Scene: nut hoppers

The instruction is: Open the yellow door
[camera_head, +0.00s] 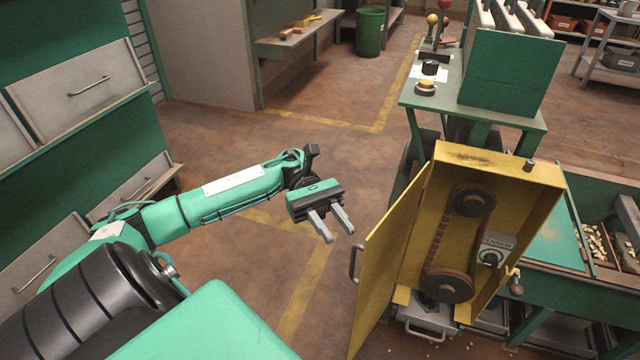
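The yellow door (388,262) stands swung open on the left side of a yellow cabinet (545,172). A dark handle (354,263) sits on the door's outer face. Inside the cabinet show two dark pulleys with a belt (439,240) and a tension dial (490,257). My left gripper (333,232) is to the left of the door, apart from the handle, with its two grey fingers spread and nothing between them. My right gripper is not in view.
A green bench (540,122) with levers and buttons stands behind the cabinet. Trays of nuts (600,243) are at the right. The floor (235,135) between is clear, with yellow lines.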

